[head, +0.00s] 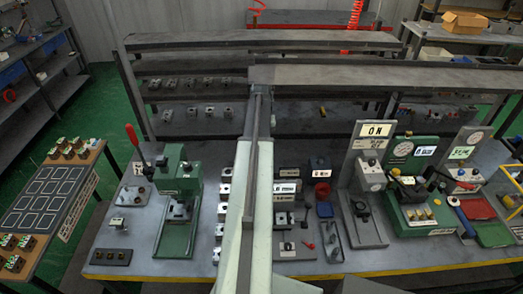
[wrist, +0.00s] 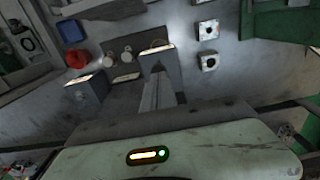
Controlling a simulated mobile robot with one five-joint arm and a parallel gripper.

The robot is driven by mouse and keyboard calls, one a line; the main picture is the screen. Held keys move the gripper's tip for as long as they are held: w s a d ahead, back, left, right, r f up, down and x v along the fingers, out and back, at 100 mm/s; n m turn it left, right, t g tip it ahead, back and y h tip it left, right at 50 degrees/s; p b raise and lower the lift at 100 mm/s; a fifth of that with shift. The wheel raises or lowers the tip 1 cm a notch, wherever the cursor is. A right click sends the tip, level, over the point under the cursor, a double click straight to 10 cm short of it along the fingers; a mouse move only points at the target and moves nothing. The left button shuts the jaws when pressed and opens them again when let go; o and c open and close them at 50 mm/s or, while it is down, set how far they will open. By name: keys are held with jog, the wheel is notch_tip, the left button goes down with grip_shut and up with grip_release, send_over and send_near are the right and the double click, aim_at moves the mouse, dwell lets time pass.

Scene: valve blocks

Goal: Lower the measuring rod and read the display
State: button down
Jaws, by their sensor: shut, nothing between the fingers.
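A grey stand on the bench in the head view carries a lit sign (head: 375,130) whose characters look like "ON". Below it a pale gauge head (head: 370,173) sits above a dark round part (head: 361,207). I cannot tell which part is the measuring rod. To its right, a green stand (head: 407,190) has a small lit display (head: 425,151), too small to read surely. My gripper (wrist: 160,78) is shut and empty in the wrist view. It points at the bench, apart from the gauge stand. In the head view my arm hides the bench's middle.
A green press (head: 180,185) with a red lever stands left on the bench. A red round cup (head: 322,191), small boxes with lit labels (head: 287,187) and a tray (head: 331,239) lie right of my arm. Shelving (head: 190,90) runs behind. A green tray (head: 494,234) is far right.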

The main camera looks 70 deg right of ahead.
jog(key=shift+f+b, duration=4.3)
jog(key=shift+f, duration=0.05)
jog(key=shift+r, duration=0.2)
notch_tip(320, 180, up, 7)
jog(key=p, duration=0.7)
